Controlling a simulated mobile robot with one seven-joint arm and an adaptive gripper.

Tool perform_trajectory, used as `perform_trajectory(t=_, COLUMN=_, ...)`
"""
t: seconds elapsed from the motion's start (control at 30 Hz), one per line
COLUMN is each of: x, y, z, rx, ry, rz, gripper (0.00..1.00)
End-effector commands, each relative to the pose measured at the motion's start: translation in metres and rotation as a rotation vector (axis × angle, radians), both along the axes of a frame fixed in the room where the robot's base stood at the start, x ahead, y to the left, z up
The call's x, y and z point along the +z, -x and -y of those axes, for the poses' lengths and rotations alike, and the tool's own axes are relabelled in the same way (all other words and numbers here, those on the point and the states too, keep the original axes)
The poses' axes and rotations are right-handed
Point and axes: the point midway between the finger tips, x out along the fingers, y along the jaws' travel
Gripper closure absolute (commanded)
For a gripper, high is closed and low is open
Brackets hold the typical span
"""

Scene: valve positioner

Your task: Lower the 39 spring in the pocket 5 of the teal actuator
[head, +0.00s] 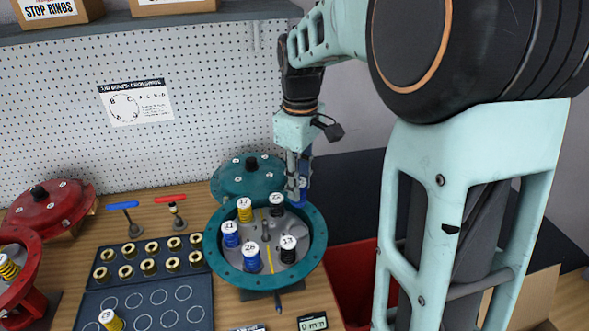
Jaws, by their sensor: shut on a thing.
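The teal actuator (213,250) is an open round housing on the bench. Inside stand several capped springs: a blue one marked 31 (230,235), a yellow one marked 17 (245,211), a blue one marked 28 (251,259), and black ones at the right (288,251) and back (276,207). My gripper (297,187) points down at the actuator's back right rim. It is shut on a blue spring (302,184), partly hidden by the fingers; its number is not readable. The spring appears above the rim; its exact height and the pocket numbers cannot be told.
The teal lid (243,177) lies behind the actuator. A dark tray (85,308) with brass rings and a yellow spring (111,320) is left. A red actuator (28,300), red lid (45,203) and blue- and red-handled tools stand further left. A red bin (352,284) is right.

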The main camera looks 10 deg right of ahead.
Motion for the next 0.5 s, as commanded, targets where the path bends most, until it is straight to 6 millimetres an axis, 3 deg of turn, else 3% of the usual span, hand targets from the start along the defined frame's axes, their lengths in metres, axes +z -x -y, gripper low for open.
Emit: perform_trajectory(t=0.5, x=-0.023, y=0.000, z=0.000, rx=0.000, ry=0.000, rz=0.000, gripper=1.00)
